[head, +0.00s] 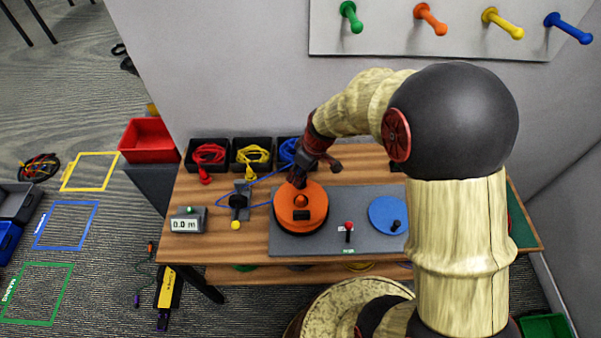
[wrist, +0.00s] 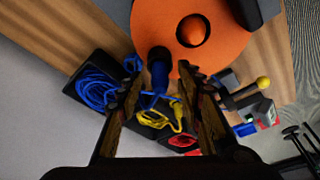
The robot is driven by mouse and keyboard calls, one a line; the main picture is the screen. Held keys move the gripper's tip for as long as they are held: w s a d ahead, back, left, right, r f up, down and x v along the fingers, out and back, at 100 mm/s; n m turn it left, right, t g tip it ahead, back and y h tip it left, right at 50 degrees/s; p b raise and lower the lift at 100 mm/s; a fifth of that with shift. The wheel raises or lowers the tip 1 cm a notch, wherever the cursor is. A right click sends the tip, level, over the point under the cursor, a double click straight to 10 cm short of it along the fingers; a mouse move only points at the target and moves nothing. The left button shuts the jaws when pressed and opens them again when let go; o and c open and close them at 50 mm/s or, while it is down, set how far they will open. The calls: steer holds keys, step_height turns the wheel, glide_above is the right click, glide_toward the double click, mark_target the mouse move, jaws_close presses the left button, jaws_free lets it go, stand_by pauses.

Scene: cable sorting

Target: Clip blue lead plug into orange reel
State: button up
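The orange reel (head: 314,213) lies flat on the grey mat, with a raised orange hub and a small dark block on it. It fills the top of the wrist view (wrist: 230,52). My gripper (head: 297,178) points down at the reel's back left edge. In the wrist view its fingers (wrist: 160,75) are apart, on either side of a dark plug with a blue body (wrist: 159,72) at the reel's rim. Gaps show beside the plug; whether it is seated is unclear. The blue lead (head: 262,181) runs left past the black guide (head: 239,201).
Black bins hold red (head: 208,154), yellow (head: 252,154) and blue cables (wrist: 96,88) behind the reel. A meter reading 0.0 m (head: 188,220) stands left. A blue disc (head: 386,213) and a red-knobbed lever (head: 348,228) are right. Coloured pegs (head: 431,20) project from the wall.

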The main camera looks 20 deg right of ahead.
steer(key=v, duration=1.2)
steer(key=shift+s, duration=0.1)
steer(key=s+r+m+t, duration=0.1)
steer(key=s+r+m, duration=0.2)
steer(key=s+r, duration=0.4)
steer(key=s+a+r+m+t+h, duration=0.1)
steer(key=s+r+m+t, duration=0.1)
steer(key=s+r+m, duration=0.2)
steer(key=s+r, duration=0.3)
steer(key=s, duration=0.5)
steer(key=shift+s+a+h, duration=0.2)
steer(key=shift+a+h, duration=0.1)
steer(key=shift+a, duration=0.05)
